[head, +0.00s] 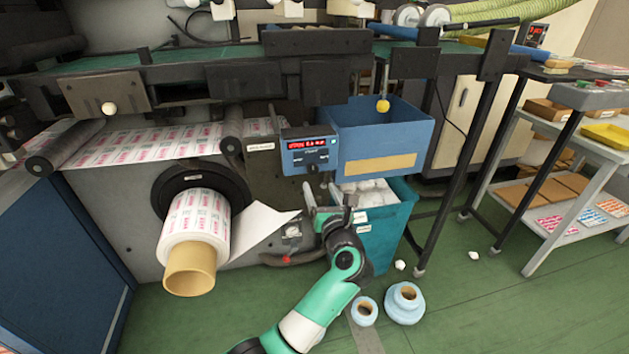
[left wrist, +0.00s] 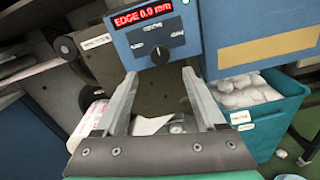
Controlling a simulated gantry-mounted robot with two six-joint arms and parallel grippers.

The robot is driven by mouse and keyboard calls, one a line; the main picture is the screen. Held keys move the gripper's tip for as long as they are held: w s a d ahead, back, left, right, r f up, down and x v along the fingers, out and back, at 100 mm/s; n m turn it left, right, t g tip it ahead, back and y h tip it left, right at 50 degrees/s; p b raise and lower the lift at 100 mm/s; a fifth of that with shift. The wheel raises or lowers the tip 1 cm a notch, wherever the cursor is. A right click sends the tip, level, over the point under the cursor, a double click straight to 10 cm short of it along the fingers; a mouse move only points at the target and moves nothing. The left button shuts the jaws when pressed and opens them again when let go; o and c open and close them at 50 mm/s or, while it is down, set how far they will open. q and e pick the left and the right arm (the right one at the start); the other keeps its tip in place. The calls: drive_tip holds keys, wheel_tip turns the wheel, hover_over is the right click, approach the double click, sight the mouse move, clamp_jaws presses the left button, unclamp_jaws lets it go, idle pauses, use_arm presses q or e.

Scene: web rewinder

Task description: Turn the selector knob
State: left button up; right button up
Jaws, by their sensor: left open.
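The selector knob (left wrist: 160,54) is a small black knob at the lower part of the blue control box (left wrist: 158,30), under a red lit display. In the head view the box (head: 310,150) hangs from the machine, and the knob (head: 313,168) shows at its lower edge. My left gripper (head: 322,187) is open and just below the box. In the left wrist view its two fingers (left wrist: 159,73) point up toward the knob, one on each side below it, with nothing between them. It does not appear to touch the knob. My right gripper is not in view.
A blue bin (head: 385,135) adjoins the box on the right. A teal bin (head: 390,225) with white scraps stands below it. A printed roll (head: 195,220) on a cardboard core sticks out at the left, with a loose white sheet (head: 265,228) beside my gripper.

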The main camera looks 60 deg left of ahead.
sight(313, 171)
use_arm(q)
drive_tip(key=b+x, duration=0.2)
drive_tip(key=x, duration=0.4)
drive_tip(key=shift+w+a+f+b, duration=0.1)
drive_tip(key=shift+w+a+b, duration=0.05)
drive_tip(key=shift+a+b, duration=0.2)
drive_tip(key=shift+w+a, duration=0.1)
drive_tip(key=shift+a, duration=0.25)
clamp_jaws()
